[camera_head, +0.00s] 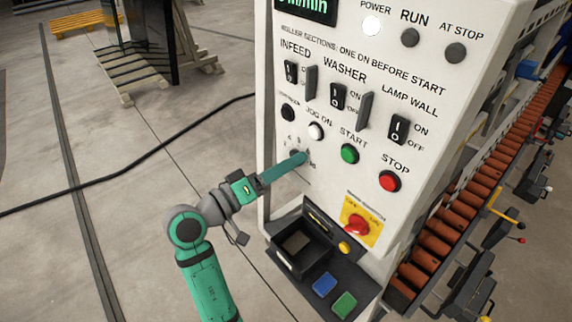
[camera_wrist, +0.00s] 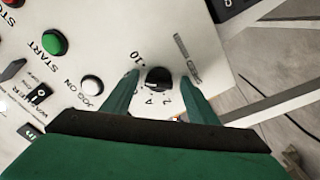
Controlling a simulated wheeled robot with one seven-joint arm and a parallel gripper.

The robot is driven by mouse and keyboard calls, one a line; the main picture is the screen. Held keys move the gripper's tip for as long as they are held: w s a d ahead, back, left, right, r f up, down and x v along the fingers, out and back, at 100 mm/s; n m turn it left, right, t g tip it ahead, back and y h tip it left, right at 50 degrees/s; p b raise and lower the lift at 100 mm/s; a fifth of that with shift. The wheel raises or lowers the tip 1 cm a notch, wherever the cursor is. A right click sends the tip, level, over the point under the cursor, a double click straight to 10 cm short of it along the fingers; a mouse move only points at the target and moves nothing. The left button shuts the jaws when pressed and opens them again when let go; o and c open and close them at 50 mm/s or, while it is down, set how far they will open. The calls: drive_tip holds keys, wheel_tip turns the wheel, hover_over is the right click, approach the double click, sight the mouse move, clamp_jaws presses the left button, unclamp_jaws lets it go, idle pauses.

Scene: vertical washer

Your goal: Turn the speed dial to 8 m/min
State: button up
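The speed dial (camera_wrist: 158,76) is a small round black knob on the white control panel. Printed numbers ring it; 2, 4 and 10 can be read in the wrist view. My gripper (camera_wrist: 159,80) is open, its two green fingers on either side of the dial with a visible gap to each. In the head view my gripper (camera_head: 303,157) reaches the panel from the left and hides most of the dial. I cannot tell which number the dial points to. The green display (camera_head: 304,8) shows "m/min", but its figure is cut off at the top.
Close to the dial are the white JOG ON button (camera_head: 316,131), green START button (camera_head: 349,153) and red STOP button (camera_head: 390,181). A red emergency stop (camera_head: 357,225) on yellow sits lower right. Below is a black tray (camera_head: 300,246). Roller conveyor (camera_head: 462,205) runs along the right; open floor lies left.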

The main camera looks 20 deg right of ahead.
drive_tip(key=shift+a, duration=0.1)
drive_tip(key=v, duration=1)
drive_tip(key=shift+a, duration=0.3)
drive_tip(key=shift+s, duration=0.1)
